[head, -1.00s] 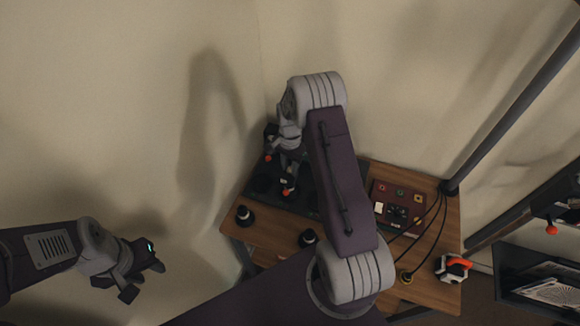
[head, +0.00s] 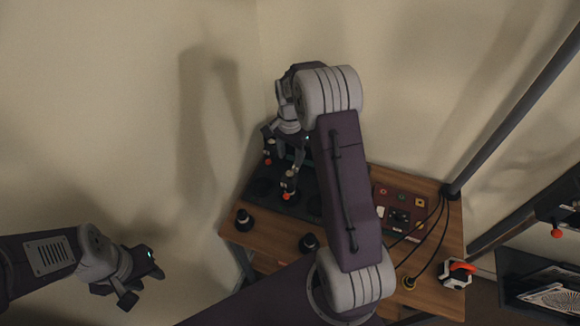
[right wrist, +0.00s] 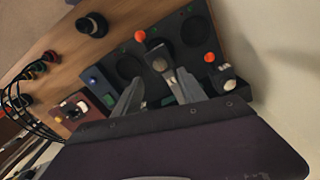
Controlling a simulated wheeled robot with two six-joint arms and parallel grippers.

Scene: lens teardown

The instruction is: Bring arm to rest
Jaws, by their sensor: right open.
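My right arm reaches over the wooden table (head: 435,240). Its gripper (head: 284,150) is over the dark panel (head: 308,203) at the table's back left, partly hidden by the arm. In the right wrist view the right gripper (right wrist: 160,88) is open, its two fingers apart. A grey lever-like fixture with an orange knob (right wrist: 140,36) shows between and beyond the fingers; I cannot tell whether they touch it. My left gripper (head: 142,281) hangs left of the table, clear of it, its fingers apart and nothing between them.
Two black round parts, one at the left edge (head: 243,220) and one at the front (head: 309,242), stand on the table. A dark shelf (head: 520,262) and pole (head: 515,105) stand beyond.

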